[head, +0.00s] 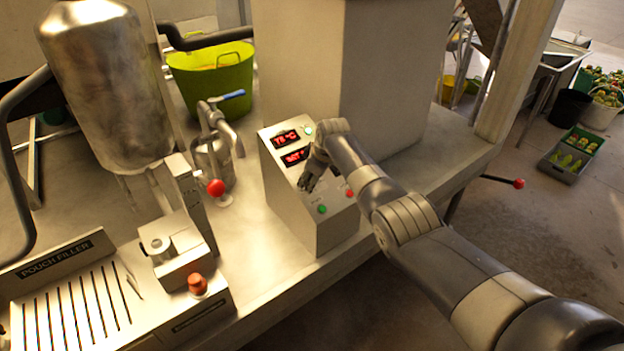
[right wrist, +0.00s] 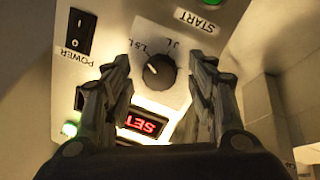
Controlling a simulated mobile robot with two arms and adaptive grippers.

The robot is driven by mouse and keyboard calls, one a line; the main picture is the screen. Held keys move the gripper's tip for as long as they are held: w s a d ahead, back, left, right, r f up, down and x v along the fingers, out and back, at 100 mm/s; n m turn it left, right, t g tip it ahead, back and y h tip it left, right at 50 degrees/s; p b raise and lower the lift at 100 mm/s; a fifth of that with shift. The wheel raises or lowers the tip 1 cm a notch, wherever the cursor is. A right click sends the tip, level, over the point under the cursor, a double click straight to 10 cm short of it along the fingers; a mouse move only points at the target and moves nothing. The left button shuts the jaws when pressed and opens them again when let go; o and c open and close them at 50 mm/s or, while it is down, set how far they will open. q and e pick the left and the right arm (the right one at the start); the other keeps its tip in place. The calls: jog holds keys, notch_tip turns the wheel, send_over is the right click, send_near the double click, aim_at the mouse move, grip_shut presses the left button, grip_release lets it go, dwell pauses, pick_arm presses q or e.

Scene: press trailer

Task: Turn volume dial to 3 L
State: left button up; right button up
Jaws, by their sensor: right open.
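The volume dial (right wrist: 159,72) is a round dark knob on the metal control panel, in the middle of the right wrist view. Labels beside its upper edge appear upside down and read roughly 1.5 L and 3 L; where its pointer sits is hard to make out. My right gripper (right wrist: 160,90) is open, with one finger on each side of the dial; I cannot tell whether they touch it. In the head view my right gripper (head: 308,182) is at the front of the control box (head: 290,205) and hides the dial. My left gripper is not in view.
Around the dial are a black power switch (right wrist: 80,33), the START label (right wrist: 197,20) and a red SET display (right wrist: 141,124). The head view shows a green button (head: 322,209), a red button (head: 349,194) and a pouch filler (head: 75,300) at left.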

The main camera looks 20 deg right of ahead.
jog(key=shift+w+f, duration=0.15)
jog(key=shift+f, duration=0.2)
jog(key=c, duration=1)
jog(key=shift+c, duration=0.2)
jog(key=shift+m+b, duration=0.3)
jog(key=shift+m, duration=0.1)
jog(key=m+b, duration=0.2)
jog(key=m, duration=0.3)
jog(key=shift+a+m+g, duration=0.1)
jog(key=shift+m+g, duration=0.2)
jog(key=shift+g, duration=0.1)
jog(key=m+b, duration=0.2)
jog(key=m, duration=0.3)
jog(key=shift+y, duration=0.3)
jog(key=shift+b, duration=0.3)
